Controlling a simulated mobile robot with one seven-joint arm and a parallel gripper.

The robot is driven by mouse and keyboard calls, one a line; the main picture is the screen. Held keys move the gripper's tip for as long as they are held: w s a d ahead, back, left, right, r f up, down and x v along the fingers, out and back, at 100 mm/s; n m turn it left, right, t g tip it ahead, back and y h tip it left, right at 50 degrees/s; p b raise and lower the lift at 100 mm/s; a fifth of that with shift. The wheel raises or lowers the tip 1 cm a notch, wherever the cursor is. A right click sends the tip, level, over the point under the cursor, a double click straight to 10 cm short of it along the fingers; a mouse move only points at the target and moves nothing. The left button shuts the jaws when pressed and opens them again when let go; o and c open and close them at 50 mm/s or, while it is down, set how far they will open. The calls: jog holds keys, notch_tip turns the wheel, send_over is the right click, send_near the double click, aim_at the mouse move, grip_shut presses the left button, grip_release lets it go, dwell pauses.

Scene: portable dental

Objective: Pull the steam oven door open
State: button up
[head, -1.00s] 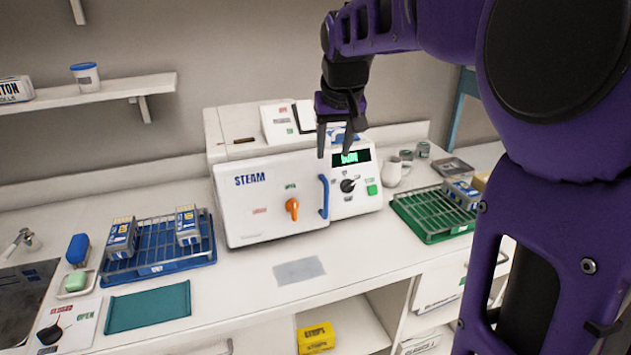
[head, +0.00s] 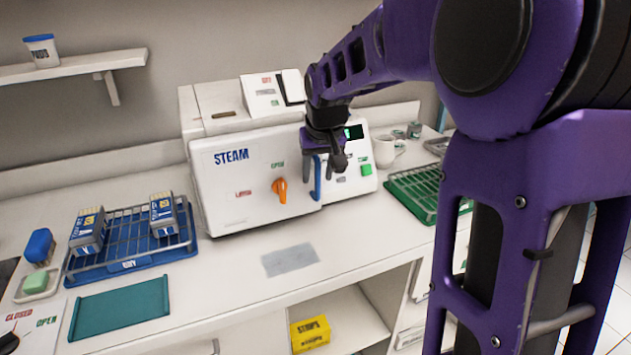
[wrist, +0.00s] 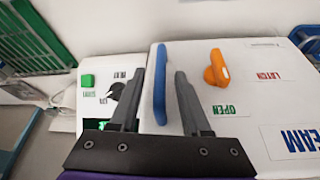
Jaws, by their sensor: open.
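The steam oven (head: 250,150) is a white box on the counter. Its front door (head: 235,200) looks shut, with an orange latch knob (head: 279,190) and an upright blue handle (head: 316,180) at its right edge. My gripper (head: 322,174) is open in front of the handle and partly hides it and the control panel. In the wrist view, the blue handle (wrist: 160,85) lies between the two open fingers, with a gap on each side. I cannot tell how deep the fingers reach around it. The orange knob (wrist: 216,68) is beside the right finger.
A blue rack (head: 130,240) with boxed packs stands left of the oven. A green rack (head: 415,192) and a white mug (head: 385,150) stand to the right. A grey mat (head: 290,260) lies flat on the counter before the oven, which is otherwise clear there.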

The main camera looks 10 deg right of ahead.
jog(key=shift+w+f, duration=0.1)
jog(key=shift+f, duration=0.3)
grip_shut()
dwell(1.3)
